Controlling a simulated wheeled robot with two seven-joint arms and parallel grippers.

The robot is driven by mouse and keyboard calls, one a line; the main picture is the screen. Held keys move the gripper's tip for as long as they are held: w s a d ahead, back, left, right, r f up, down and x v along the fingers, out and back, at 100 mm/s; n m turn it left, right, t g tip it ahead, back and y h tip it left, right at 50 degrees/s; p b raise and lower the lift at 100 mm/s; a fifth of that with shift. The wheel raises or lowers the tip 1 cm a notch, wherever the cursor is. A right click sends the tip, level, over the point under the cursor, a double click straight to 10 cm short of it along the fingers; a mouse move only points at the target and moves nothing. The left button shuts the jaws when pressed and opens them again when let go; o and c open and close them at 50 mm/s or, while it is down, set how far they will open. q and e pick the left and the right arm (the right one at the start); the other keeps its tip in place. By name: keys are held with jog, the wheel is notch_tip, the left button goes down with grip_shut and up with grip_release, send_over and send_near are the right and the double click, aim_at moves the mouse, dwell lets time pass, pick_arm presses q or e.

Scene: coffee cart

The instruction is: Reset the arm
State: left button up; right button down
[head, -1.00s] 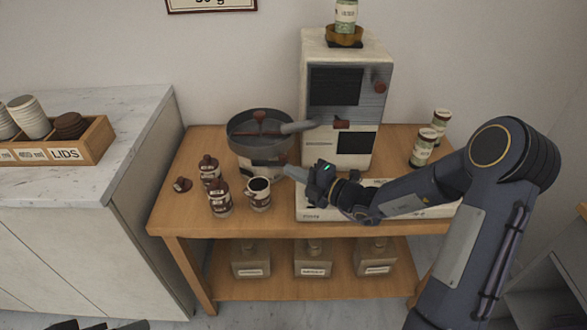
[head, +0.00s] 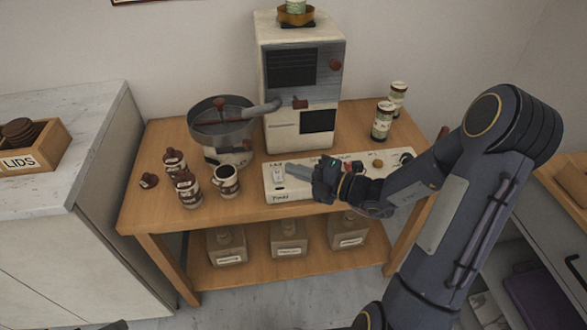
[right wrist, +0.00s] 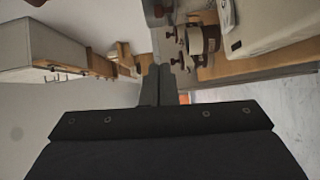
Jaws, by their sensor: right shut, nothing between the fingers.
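My right gripper (head: 291,169) reaches in from the right and points left, over the white panel (head: 285,195) on the front of the wooden table. Its fingers are shut and hold nothing. In the right wrist view the two dark fingers (right wrist: 158,85) lie together. A dark-topped mug (head: 227,182) stands to the left of the fingertips, apart from them. My left gripper does not show.
A grinder-like machine (head: 300,75) and a round metal drum (head: 222,132) stand behind. Small bottles (head: 188,190) stand on the left; two jars (head: 382,121) stand at the back right. Labelled canisters (head: 288,238) fill the lower shelf. A marble counter (head: 85,105) is at left.

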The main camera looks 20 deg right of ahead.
jog(key=s+a+r+n+g+y+p, duration=0.15)
jog(key=s+a+r+n+g, duration=0.35)
jog(key=n, duration=0.6)
jog(key=s+a+r+n+g+p, duration=0.25)
jog(key=s+a+r+n, duration=0.2)
jog(key=s+n, duration=0.5)
jog(key=s+d+r+n+h+p, duration=0.1)
jog(key=s+d+n+h, duration=0.2)
jog(key=n, duration=0.9)
jog(key=s+d+r+n+h+p, duration=0.1)
jog(key=s+n+h, duration=0.4)
jog(key=n, duration=0.7)
jog(key=shift+s+d+r+n+h+p, duration=0.35)
jog(key=shift+s+d+p, duration=0.25)
jog(key=shift+d, duration=0.6)
